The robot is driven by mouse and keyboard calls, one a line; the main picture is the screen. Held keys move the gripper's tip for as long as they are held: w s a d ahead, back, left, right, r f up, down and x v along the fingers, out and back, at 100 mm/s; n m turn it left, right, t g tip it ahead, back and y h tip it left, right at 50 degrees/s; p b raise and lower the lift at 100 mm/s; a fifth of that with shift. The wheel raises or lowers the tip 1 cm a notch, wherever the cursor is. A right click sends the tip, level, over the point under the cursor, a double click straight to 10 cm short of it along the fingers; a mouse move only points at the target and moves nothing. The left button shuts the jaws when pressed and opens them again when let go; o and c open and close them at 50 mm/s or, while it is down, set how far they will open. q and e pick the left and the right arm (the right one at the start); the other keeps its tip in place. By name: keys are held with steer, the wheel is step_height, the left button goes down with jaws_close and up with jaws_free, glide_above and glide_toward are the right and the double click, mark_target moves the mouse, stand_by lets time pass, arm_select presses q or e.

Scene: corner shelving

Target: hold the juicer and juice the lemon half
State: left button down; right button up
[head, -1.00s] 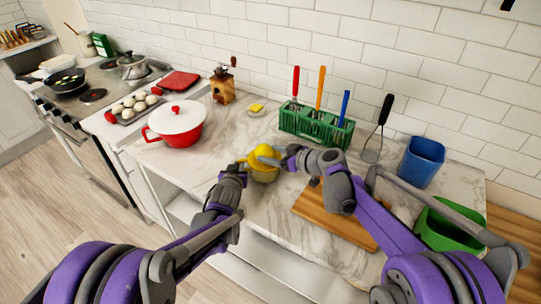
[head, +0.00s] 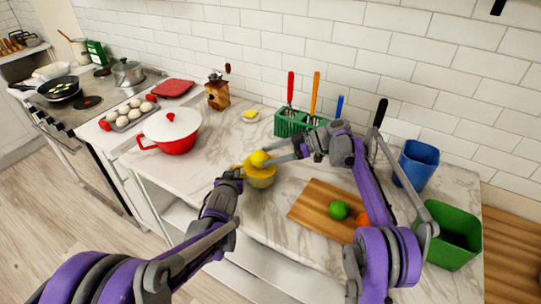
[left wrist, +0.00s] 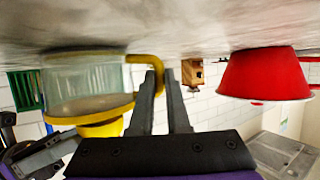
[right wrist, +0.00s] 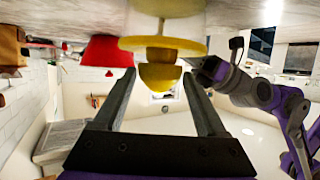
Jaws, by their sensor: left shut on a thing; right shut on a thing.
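The juicer has a clear glass cup and yellow top. It stands on the marble counter in the head view (head: 262,181) and shows large in the left wrist view (left wrist: 85,82). My left gripper (head: 238,172) is shut on its yellow handle (left wrist: 157,72). The yellow lemon half (head: 260,157) is over the juicer's top; it also shows between my right fingers in the right wrist view (right wrist: 159,76). My right gripper (head: 273,158) is shut on it from the right. The lemon appears on or very close to the reamer; exact contact is hard to tell.
A red pot (head: 172,131) with a white lid stands left of the juicer. A cutting board (head: 315,203) with a lime (head: 339,210) and an orange fruit (head: 362,219) lies to the right. A green utensil rack (head: 290,124) is behind; blue (head: 416,165) and green (head: 448,236) bins are right.

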mark_target(266, 171)
steer(key=shift+f, duration=0.1)
steer(key=m+t, duration=0.1)
steer(key=s+m+t, duration=0.1)
steer(key=t, duration=0.1)
steer(key=shift+a, duration=0.15)
steer(key=m+t, duration=0.1)
steer(key=s+m+t+h, duration=0.1)
steer(key=m+t, duration=0.1)
steer(key=m+t+h, duration=0.1)
steer(key=m+t, duration=0.1)
steer(key=shift+s+a, duration=0.15)
steer(key=shift+a, duration=0.25)
steer(key=m+t, duration=0.1)
steer(key=m+t+h, duration=0.1)
steer(key=s+m+t+h, duration=0.1)
steer(key=shift+a, duration=0.25)
steer(key=shift+m+t+h, duration=0.4)
steer(key=shift+m+h, duration=0.3)
steer(key=shift+h, duration=0.1)
steer(key=shift+w+d, duration=0.1)
steer(key=shift+r, duration=4.1)
